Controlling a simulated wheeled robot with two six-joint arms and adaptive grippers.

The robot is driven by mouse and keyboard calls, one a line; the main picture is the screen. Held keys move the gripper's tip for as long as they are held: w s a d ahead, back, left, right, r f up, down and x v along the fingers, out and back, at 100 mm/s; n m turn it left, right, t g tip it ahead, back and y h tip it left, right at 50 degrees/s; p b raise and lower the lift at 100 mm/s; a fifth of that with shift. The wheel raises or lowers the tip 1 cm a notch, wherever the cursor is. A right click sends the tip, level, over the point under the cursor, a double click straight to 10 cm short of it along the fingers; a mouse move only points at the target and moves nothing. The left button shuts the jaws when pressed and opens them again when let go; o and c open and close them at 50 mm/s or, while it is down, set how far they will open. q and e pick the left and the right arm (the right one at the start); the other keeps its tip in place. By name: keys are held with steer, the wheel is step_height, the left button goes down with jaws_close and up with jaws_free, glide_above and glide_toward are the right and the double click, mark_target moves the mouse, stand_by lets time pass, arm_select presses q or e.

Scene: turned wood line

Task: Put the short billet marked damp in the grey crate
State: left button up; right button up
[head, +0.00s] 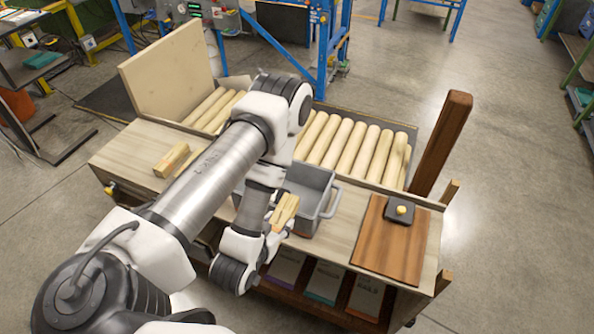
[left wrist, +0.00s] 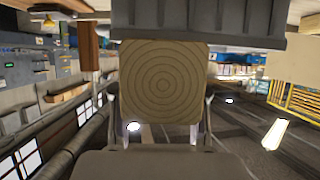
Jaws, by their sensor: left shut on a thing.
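My left gripper (head: 274,224) is shut on a short, pale, square-sided billet (head: 286,212). In the left wrist view the billet's ringed end face (left wrist: 163,82) fills the space between the two dark fingers. No damp mark can be read on it. The grey crate (head: 325,205) stands on the bench, partly hidden behind my left arm. The held billet is in front of the crate, over its near side in the picture; I cannot tell its exact height. Another short billet (head: 172,160) lies at the bench's left. My right gripper is not in view.
Long round billets (head: 350,147) lie in a tray behind the crate. A brown board (head: 391,240) with a small dark block (head: 399,210) lies at the right, near an upright brown post (head: 442,143). A pale panel (head: 170,70) stands at back left.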

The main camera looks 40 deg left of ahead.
mark_target(295, 207)
arm_select(q)
steer(key=w+b, duration=0.2)
steer(key=w+f+b, duration=0.1)
steer(key=w+b, duration=0.3)
steer(key=w, duration=0.1)
steer(key=shift+w+a+f, duration=0.1)
steer(key=shift+f, duration=0.2)
steer(key=w+b, duration=0.1)
steer(key=b, duration=0.2)
steer(key=w+b, duration=0.1)
steer(key=b, duration=0.2)
steer(key=shift+w+a, duration=0.2)
steer(key=shift+a, duration=0.15)
steer(key=w, duration=0.1)
steer(key=w+p, duration=0.1)
steer(key=w, duration=0.2)
steer(key=shift+a+r+p, duration=0.15)
steer(key=shift+r+p, duration=0.15)
steer(key=shift+p, duration=0.1)
jaws_close()
steer(key=f, duration=0.1)
steer(key=w+f+p, duration=0.1)
steer(key=f, duration=0.1)
steer(key=shift+w+a+f, duration=0.1)
steer(key=shift+w+f, duration=0.05)
steer(key=shift+f, duration=0.05)
steer(key=shift+w+a+f, duration=0.1)
steer(key=shift+f, duration=0.25)
